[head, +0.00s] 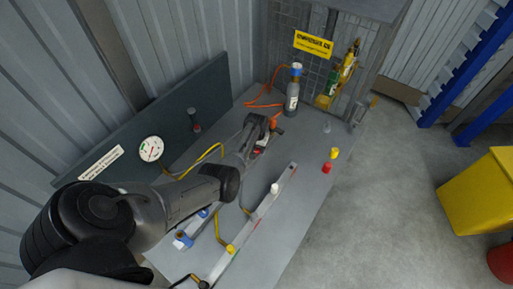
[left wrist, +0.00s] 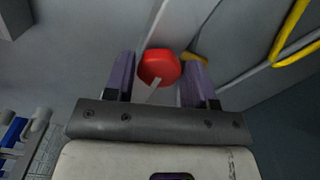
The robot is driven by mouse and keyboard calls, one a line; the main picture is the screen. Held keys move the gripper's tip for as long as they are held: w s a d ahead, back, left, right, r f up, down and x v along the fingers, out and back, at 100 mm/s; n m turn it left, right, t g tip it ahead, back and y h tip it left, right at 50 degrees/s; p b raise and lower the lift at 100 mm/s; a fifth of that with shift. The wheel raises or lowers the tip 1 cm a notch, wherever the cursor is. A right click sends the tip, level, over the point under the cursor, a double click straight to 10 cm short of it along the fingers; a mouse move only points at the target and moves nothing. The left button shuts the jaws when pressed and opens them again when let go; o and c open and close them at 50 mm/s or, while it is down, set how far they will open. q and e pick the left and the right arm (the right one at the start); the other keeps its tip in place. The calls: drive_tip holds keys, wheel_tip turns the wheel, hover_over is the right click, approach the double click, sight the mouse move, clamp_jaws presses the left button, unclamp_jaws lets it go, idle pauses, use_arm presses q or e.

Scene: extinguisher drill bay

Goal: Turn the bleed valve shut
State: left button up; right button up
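A round red knob (left wrist: 158,66) with a pale pointer-like strip shows in the left wrist view; it looks like the bleed valve's handle. In the head view, a small red part (head: 257,151) shows beside my gripper and seems to be the same knob. My left gripper (head: 268,128) reaches over the middle of the bench. Its two purple fingers (left wrist: 159,78) are apart, one on each side of the knob, with a gap on both sides. I cannot tell whether the knob lies fully between the fingertips or just beyond them. My right gripper is not in view.
The grey bench (head: 295,205) carries a rail with a white knob (head: 274,188), and red (head: 330,167) and yellow (head: 334,153) caps. A pressure gauge (head: 151,149) is on the back panel. A grey cylinder (head: 293,92) stands near an orange hose (head: 264,103). A yellow bin (head: 480,190) is right.

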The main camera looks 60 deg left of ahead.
use_arm(q)
drive_tip(key=c, duration=0.6)
drive_tip(key=shift+o, duration=0.2)
